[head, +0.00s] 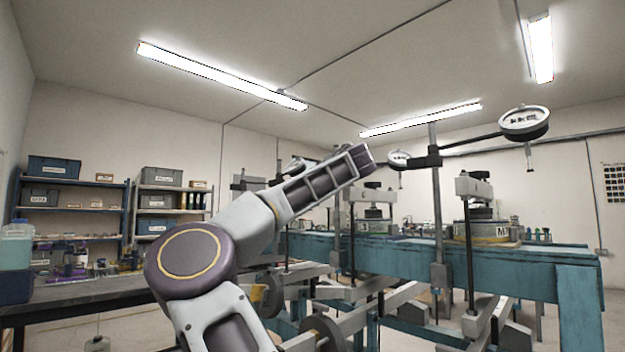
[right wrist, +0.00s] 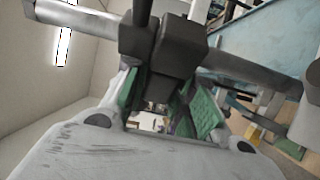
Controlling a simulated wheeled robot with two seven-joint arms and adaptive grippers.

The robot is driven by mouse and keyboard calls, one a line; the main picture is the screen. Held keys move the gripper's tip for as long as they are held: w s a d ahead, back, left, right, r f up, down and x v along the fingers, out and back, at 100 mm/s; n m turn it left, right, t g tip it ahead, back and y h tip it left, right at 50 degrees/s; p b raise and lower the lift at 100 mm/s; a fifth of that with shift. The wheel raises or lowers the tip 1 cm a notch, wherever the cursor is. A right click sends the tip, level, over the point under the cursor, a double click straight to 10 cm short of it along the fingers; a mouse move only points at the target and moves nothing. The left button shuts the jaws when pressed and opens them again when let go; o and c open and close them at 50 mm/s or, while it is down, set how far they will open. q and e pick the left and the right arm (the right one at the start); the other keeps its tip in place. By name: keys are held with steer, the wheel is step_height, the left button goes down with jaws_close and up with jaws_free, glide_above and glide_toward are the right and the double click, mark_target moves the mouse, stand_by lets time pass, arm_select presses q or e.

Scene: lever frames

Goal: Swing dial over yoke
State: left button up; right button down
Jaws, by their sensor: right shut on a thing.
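A round white-faced dial (head: 525,121) with a short plunger hangs on a dark bar in the head view. The bar runs left to a dark clamp block (head: 430,158) on an upright grey post (head: 437,220). A grey block that looks like the yoke (head: 474,187) stands lower, left of the dial, above a round part marked M. The dial is right of it, not above it. My right gripper (right wrist: 165,105) is shut on a dark block (right wrist: 165,50) between its green pads; rods extend from that block. My left gripper is not in view.
One of my arm links crosses the middle of the head view and hides part of the bench. A teal beam (head: 400,257) carries several similar lever frames. A smaller round dial (head: 399,159) is near the arm's end. Shelves (head: 75,205) stand at the back left.

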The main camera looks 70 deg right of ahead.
steer(key=shift+s+a+f+n+t+y, duration=0.1)
steer(key=shift+a+n+t+y, duration=0.05)
steer(key=shift+n+t+y, duration=0.3)
steer(key=shift+s+a+n+t+y, duration=0.1)
steer(key=shift+a+n+t+y, duration=0.1)
steer(key=shift+n+t+y, duration=0.4)
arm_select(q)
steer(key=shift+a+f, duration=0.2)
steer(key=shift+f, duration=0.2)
arm_select(e)
steer(key=shift+a+n+t+y, duration=0.2)
steer(key=shift+n+t+y, duration=0.25)
steer(key=shift+t+y, duration=0.3)
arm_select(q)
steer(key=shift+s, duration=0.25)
arm_select(e)
steer(key=shift+s+a+n+y, duration=0.1)
steer(key=shift+n+y, duration=0.2)
steer(key=shift+y, duration=0.2)
steer(key=c, duration=1.2)
jaws_free()
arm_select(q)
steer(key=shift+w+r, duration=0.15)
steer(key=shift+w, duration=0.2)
arm_select(e)
steer(key=shift+o, duration=0.2)
